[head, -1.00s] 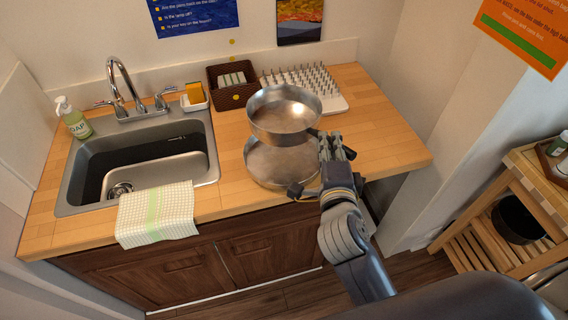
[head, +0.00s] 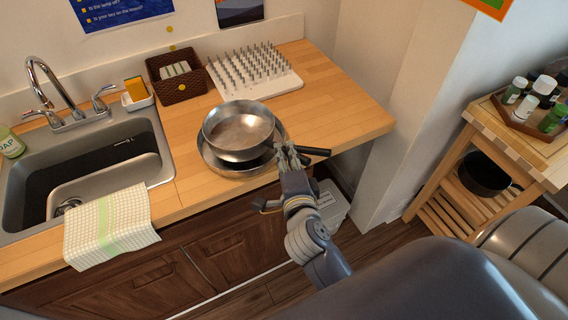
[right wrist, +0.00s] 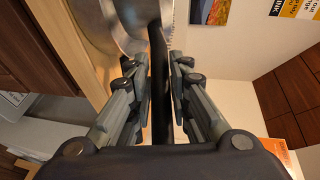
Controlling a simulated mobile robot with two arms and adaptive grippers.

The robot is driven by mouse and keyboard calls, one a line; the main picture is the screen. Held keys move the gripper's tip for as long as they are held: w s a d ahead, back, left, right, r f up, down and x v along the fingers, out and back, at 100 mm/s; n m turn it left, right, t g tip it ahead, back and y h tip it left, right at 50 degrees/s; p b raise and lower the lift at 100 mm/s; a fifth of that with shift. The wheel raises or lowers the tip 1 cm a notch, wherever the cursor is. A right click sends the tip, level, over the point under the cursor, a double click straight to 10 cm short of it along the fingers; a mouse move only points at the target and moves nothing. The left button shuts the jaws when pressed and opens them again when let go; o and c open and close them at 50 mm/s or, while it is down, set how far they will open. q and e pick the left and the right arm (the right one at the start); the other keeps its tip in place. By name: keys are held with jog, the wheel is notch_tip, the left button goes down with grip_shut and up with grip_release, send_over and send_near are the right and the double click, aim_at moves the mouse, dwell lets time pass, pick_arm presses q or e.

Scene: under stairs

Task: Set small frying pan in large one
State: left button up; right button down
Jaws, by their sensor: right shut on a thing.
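The small frying pan (head: 239,130) is a silver pan with a dark handle (head: 317,152). It is over the large frying pan (head: 212,163), covering most of it, with the large pan's rim showing at the left and front. I cannot tell whether the two pans touch. The large pan sits on the wooden counter near its front edge. My right gripper (head: 288,156) is shut on the small pan's handle; in the right wrist view the handle (right wrist: 158,60) runs between the fingers. The large pan's handle cannot be made out. My left gripper is not in view.
A sink (head: 90,165) with a checked towel (head: 110,228) lies left of the pans. A brown basket (head: 177,78) and a white pegged rack (head: 253,72) stand behind. The counter to the right is clear. A wooden cart (head: 440,190) stands at the right.

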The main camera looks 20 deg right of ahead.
notch_tip(320, 180, down, 3)
jog(key=shift+r+b, duration=0.1)
jog(key=shift+b, duration=0.25)
jog(key=c, duration=1.5)
grip_release()
jog(key=shift+s, duration=0.15)
jog(key=shift+b+v, duration=1.5)
jog(key=shift+v, duration=4.4)
